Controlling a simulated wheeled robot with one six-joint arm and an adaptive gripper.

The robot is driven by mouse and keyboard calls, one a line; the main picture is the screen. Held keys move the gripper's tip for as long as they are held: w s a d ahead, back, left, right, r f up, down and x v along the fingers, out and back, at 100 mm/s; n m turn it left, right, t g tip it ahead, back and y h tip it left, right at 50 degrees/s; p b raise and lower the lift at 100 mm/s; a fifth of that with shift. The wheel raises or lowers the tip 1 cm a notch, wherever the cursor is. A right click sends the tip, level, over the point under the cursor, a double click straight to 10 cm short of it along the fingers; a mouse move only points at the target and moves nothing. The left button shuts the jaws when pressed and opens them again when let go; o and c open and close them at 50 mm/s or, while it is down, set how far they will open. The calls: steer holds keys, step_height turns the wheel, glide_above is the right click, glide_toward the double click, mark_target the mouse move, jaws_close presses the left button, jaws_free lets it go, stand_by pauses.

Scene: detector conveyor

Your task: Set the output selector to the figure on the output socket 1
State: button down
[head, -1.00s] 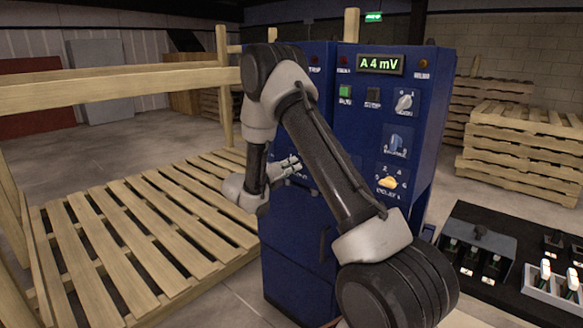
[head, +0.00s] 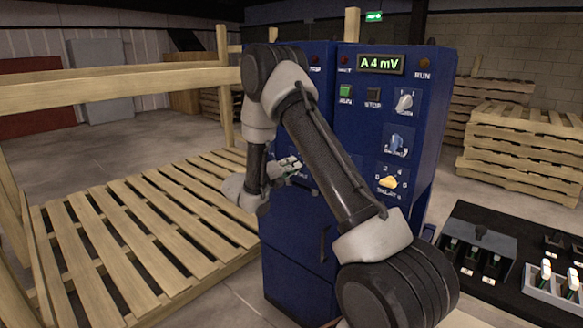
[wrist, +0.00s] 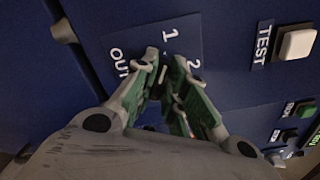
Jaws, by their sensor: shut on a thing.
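My gripper (wrist: 165,60) is at the output selector's plate (wrist: 142,40) in the wrist view. Its two green-padded fingers are shut on the output selector, which they almost fully hide. The figure 1, the figure 2 and part of the word OUT show on the plate around the fingertips. I cannot tell which figure the selector points to. In the head view my gripper (head: 290,166) is at the front of the blue cabinet (head: 290,235), partly behind my arm. I cannot make out output socket 1 in either view.
A pale TEST button (wrist: 297,44) sits on the panel right of the plate. A pallet platform (head: 130,240) stands left, and a black table (head: 480,225) with small parts stands right.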

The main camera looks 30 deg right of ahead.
steer(key=c, duration=1.5)
jaws_free()
steer(key=shift+o, duration=0.2)
steer(key=v, duration=1.2)
